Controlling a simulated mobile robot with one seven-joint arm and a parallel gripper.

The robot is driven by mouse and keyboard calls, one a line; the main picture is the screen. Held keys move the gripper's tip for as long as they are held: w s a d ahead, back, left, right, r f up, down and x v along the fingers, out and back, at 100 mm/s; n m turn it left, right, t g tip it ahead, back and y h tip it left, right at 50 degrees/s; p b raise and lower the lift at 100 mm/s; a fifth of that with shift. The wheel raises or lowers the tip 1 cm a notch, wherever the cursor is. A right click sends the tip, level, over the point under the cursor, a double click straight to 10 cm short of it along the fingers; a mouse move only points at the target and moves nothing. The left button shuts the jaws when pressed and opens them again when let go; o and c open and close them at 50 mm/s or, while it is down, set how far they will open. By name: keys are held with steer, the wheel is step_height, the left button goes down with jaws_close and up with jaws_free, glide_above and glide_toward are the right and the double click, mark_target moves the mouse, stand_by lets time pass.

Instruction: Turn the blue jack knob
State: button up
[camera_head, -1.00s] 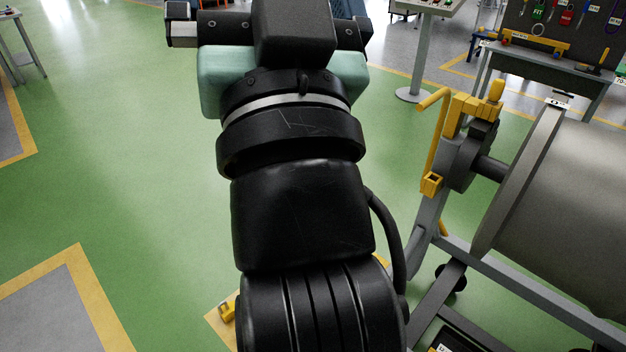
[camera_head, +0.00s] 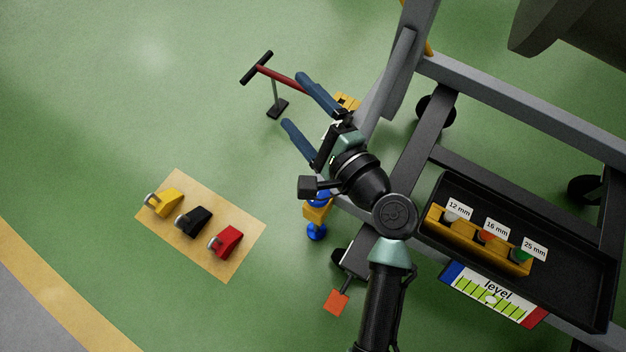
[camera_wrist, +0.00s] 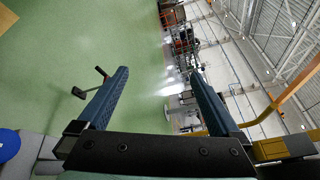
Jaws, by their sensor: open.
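The jack is a yellow body (camera_head: 318,212) with a blue knob (camera_head: 317,232) at its lower end, beside the cart frame. More blue shows above the yellow body, partly hidden behind my wrist. A blue disc (camera_wrist: 8,146) shows at the left edge of the wrist view; I cannot tell whether it is the same knob. My gripper (camera_head: 294,100) is open and empty, its blue-padded fingers pointing up and left, away from the knob. In the wrist view my gripper (camera_wrist: 159,73) has nothing between its fingers.
A red-barred black handle (camera_head: 272,78) stands on the floor by my fingertips. Yellow, black and red chocks (camera_head: 226,241) lie on a tan mat (camera_head: 187,240). The cart has a black tray (camera_head: 572,275), a level gauge (camera_head: 490,297) and an orange-red pedal (camera_head: 336,302).

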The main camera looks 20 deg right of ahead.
steer(key=s+d+f+m+b, duration=0.1)
steer(key=s+f+m+b, duration=0.25)
steer(key=f, duration=0.65)
steer(key=s+d+f+m+b, duration=0.1)
steer(key=s+f+m+b, duration=0.3)
steer(key=f, duration=0.5)
steer(key=m+t+h+b, duration=0.1)
steer(key=m+h+b, duration=0.2)
steer(key=m+b, duration=0.5)
glide_toward(323, 194)
steer(key=w+a+f, duration=0.1)
steer(key=w+f, duration=0.1)
steer(key=shift+n, duration=0.25)
steer(key=w+b, duration=0.1)
steer(key=w, duration=0.2)
steer(key=w+b, duration=0.2)
steer(key=w, duration=0.2)
steer(key=w+b, duration=0.1)
steer(key=w, duration=0.2)
steer(key=shift+w+a+r+b, duration=0.15)
steer(key=shift+w+a+b, duration=0.05)
steer(key=shift+a+b, duration=0.15)
steer(key=shift+w+a+r, duration=0.1)
steer(key=shift+w+r, duration=0.05)
steer(key=shift+w, duration=0.55)
steer(key=c, duration=1.3)
